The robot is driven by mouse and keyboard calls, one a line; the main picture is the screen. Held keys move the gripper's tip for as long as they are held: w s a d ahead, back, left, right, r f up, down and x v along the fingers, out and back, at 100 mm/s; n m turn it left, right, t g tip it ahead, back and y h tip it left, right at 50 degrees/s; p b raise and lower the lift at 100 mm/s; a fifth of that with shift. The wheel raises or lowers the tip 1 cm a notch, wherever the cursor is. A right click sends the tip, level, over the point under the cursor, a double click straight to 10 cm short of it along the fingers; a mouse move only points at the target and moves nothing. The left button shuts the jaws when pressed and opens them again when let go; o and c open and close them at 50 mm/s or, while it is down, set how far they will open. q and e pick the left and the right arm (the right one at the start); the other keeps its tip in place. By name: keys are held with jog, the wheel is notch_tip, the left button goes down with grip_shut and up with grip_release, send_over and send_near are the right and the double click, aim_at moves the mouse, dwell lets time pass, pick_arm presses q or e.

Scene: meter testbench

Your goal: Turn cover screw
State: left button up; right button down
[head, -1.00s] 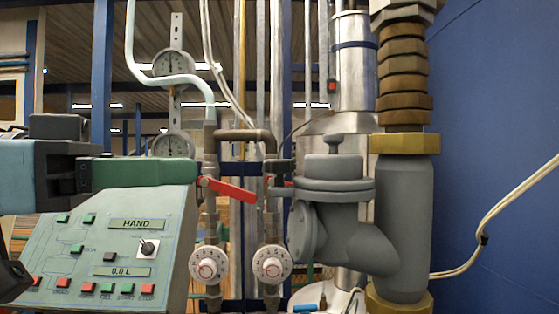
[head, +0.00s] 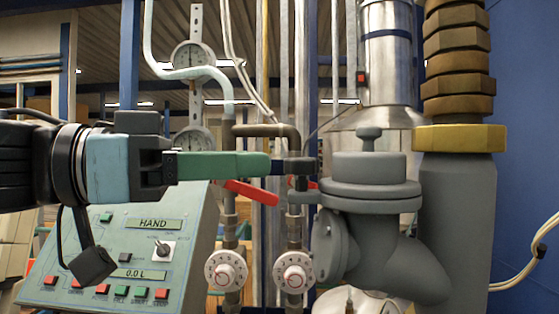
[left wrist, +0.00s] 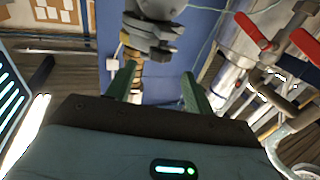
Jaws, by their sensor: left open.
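The cover screw (head: 368,139) is a small grey knob standing upright on the round cover (head: 363,168) of the grey housing (head: 372,240), right of centre in the head view. My left gripper (head: 270,166) reaches in from the left with green fingers. It is open, with nothing visible between the fingers, and its tips are left of the cover and apart from the screw. In the left wrist view my left gripper (left wrist: 158,70) shows its two green fingers spread. A grey metal part (left wrist: 152,32) shows ahead of them; I cannot tell the screw there. My right gripper is out of view.
Pipes with red valve levers (head: 250,191) and white dials (head: 225,270) stand just below and beyond the left fingers. A sloped control panel (head: 125,250) is below the arm. A thick pipe with a brass nut (head: 459,138) rises right of the cover.

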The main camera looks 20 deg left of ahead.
aim_at(286, 162)
pick_arm(q)
jog(key=shift+x, duration=1.2)
jog(key=b+x, duration=0.1)
jog(key=x, duration=0.1)
jog(key=shift+w+d, duration=0.15)
jog(key=shift+d, duration=0.05)
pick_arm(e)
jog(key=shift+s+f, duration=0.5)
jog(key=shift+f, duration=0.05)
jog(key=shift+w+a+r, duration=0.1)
pick_arm(q)
jog(key=c, duration=1)
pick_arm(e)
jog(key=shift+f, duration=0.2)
